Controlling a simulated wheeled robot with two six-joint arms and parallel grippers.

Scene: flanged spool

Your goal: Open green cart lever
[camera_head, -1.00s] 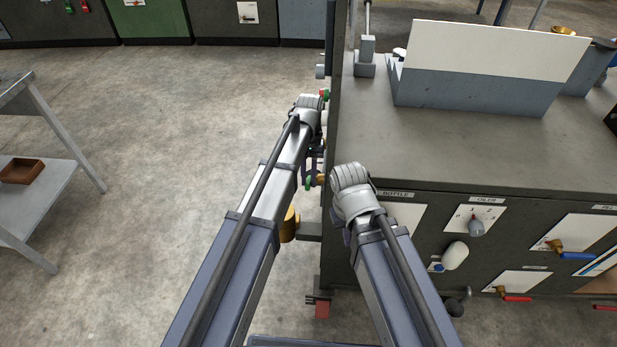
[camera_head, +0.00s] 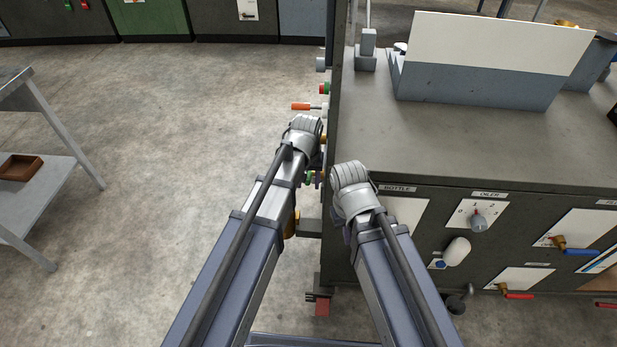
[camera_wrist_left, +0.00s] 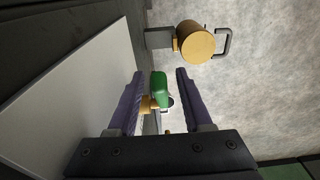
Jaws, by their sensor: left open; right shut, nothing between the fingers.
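The green lever (camera_wrist_left: 159,90), on a brass valve body (camera_wrist_left: 149,104), shows in the left wrist view between the two purple fingers of my open left gripper (camera_wrist_left: 160,74). It lies close to the left finger, with a gap to the right one; I cannot tell whether it touches. In the head view a bit of green (camera_head: 309,178) shows beside my left wrist, at the cart's left side; most of that gripper is hidden there. My right gripper (camera_head: 347,234) is shut and empty, mostly hidden under its wrist by the cart's front left corner.
The dark cart (camera_head: 450,160) fills the right, with labelled front panels and valves. A brass padlock-like part (camera_wrist_left: 196,43) hangs ahead in the wrist view.

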